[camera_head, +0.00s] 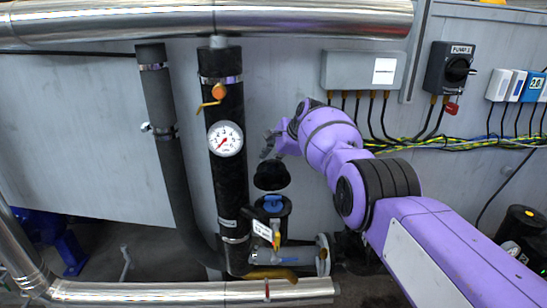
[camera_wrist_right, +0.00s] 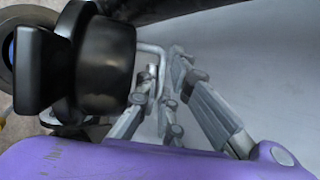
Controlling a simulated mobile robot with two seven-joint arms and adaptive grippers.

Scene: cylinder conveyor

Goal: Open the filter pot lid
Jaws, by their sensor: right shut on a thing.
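The filter pot (camera_head: 284,234) is a dark cylinder beside the black vertical pipe in the head view. A blue piece shows at its open top. The black lid (camera_head: 271,178) stands raised above the pot, apart from its rim. My right gripper (camera_head: 267,146) is just above the lid, with its arm coming in from the right. In the right wrist view the black lid (camera_wrist_right: 105,62) fills the left side, and a thin metal loop (camera_wrist_right: 150,50) runs from it to my right gripper's fingers (camera_wrist_right: 160,92). The fingers are shut on this loop. My left gripper is not in view.
A valve with a tag (camera_head: 263,231) is in front of the pot. A grey junction box (camera_head: 350,70) with cables hangs on the wall.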

